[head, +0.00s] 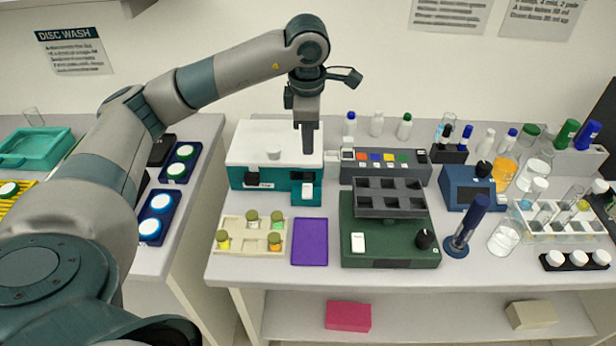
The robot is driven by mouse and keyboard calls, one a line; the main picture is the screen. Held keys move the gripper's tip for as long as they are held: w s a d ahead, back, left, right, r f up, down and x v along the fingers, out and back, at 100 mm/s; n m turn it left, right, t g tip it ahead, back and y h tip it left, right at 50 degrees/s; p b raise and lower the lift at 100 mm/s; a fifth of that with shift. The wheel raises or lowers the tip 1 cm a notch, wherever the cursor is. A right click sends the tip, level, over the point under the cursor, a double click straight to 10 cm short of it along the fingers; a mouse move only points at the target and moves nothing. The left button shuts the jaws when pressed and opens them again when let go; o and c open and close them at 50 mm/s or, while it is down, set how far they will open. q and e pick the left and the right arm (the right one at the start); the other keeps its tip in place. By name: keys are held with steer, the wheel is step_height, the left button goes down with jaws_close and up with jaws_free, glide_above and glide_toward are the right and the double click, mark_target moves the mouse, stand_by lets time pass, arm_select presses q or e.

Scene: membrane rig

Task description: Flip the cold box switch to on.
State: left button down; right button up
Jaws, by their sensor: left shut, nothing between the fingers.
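The cold box seems to be the teal box with a white lid (262,178) on the bench, left of centre. A round white knob sits on its lid, and a black part shows on its front. A small teal panel at its front right carries a white switch (307,190); I cannot tell whether it is on or off. My left gripper (308,154) points straight down over the right end of the lid, behind and above the switch. It is shut and empty, and looks apart from the switch. My right gripper is not in view.
A grey block with coloured buttons (388,171) stands close on the right. A green device with a white switch (358,242) and black knob is at front right. A vial rack (232,236) and purple mat (310,250) lie in front. A gap separates the left bench.

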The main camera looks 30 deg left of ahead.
mark_target(308, 187)
arm_select(q)
steer(key=f+p, duration=0.2)
steer(key=f, duration=0.2)
steer(key=w+f+p, duration=0.1)
steer(key=f+p, duration=0.1)
steer(key=f, duration=0.2)
steer(key=a+f+p, duration=0.1)
steer(key=f+p, duration=0.1)
steer(key=f, duration=0.3)
steer(key=shift+w, duration=0.2)
steer(key=shift+f, duration=0.15)
